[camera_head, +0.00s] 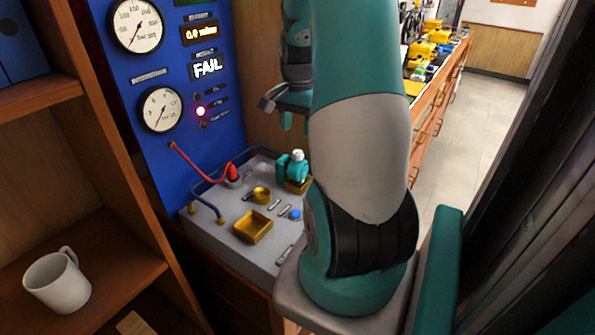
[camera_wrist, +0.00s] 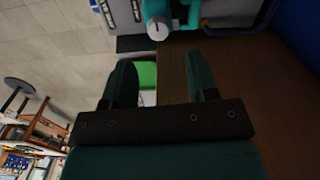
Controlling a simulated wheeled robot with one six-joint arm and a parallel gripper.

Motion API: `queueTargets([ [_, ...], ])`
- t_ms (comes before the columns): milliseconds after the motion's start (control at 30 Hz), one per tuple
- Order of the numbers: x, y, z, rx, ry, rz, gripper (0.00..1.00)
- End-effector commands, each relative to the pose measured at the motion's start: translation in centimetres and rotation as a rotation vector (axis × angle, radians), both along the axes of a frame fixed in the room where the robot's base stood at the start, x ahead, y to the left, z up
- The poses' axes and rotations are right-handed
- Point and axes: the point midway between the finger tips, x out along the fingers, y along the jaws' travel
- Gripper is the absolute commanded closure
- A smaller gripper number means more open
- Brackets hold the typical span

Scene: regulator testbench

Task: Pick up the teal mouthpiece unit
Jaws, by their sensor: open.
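The teal mouthpiece unit (camera_head: 293,168) with a white round cap sits in a yellow holder at the back right of the grey test bench, partly beside my large arm link. In the wrist view the teal unit (camera_wrist: 172,12) is at the top edge, cut off by the frame, its white cap (camera_wrist: 158,28) facing the camera. My gripper (camera_wrist: 158,70) is open and empty, its two dark teal fingers spread wide. The unit lies beyond the fingertips, not between them. In the head view my gripper (camera_head: 287,121) hangs above the unit, partly hidden by my arm.
The bench (camera_head: 215,237) carries a yellow square tray (camera_head: 253,227), a red knob (camera_head: 233,173) and hoses. A blue gauge panel (camera_head: 200,130) rises behind it, showing FAIL. A white mug (camera_head: 57,283) stands on the left shelf. Floor is open at right.

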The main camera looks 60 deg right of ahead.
Motion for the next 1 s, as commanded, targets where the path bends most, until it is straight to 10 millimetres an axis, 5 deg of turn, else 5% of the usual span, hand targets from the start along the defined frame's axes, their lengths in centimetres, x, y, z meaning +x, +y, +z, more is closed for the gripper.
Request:
queueTargets([
  [200, 0.0, 0.1, -3.7, 0.002, 0.001, 0.002, 0.47],
  [700, -0.2, 0.3, -8.9, 0.002, 0.001, 0.002, 0.47],
  [1000, -0.2, 0.2, -9.7, -0.001, -0.002, 0.002, 0.47],
])
